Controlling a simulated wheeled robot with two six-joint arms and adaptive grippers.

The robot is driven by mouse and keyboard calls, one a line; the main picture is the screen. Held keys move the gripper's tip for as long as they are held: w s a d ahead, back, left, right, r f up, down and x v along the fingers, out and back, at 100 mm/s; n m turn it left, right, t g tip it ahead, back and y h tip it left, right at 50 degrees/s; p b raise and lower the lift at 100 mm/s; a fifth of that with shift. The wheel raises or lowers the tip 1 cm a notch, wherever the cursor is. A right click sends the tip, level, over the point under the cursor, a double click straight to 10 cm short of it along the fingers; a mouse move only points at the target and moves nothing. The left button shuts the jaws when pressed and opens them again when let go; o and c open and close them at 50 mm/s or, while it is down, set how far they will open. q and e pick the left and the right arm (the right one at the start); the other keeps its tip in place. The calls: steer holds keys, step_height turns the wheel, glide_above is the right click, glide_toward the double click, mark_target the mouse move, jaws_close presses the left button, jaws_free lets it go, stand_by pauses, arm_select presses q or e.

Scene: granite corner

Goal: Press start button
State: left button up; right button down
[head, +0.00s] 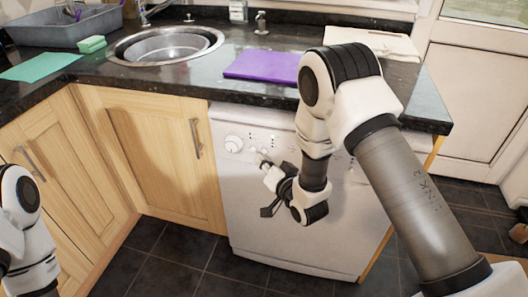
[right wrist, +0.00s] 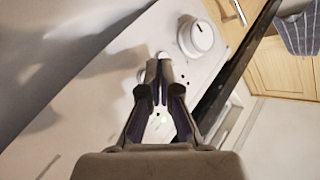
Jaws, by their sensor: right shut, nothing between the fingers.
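A white front-loading appliance (head: 300,235) stands under the counter with a control panel along its top. A round white dial (head: 234,144) sits at the panel's left; it also shows in the right wrist view (right wrist: 202,37). My right gripper (head: 264,166) is shut and empty, its tips close to the panel, right of and below the dial. In the right wrist view, a small white button (right wrist: 162,55) shows just beyond the closed fingertips (right wrist: 159,67). I cannot tell whether they touch it. No label is readable. My left gripper is out of view; only my left arm shows.
The dark granite counter (head: 190,82) above holds a purple board (head: 262,65), a round sink (head: 166,45), a green sponge (head: 92,44) and a grey tub (head: 62,28). Wooden cabinets (head: 150,160) stand left of the appliance. Dark tiled floor (head: 180,262) lies in front.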

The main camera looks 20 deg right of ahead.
steer(key=shift+w+d, duration=0.25)
steer(key=shift+w, duration=0.1)
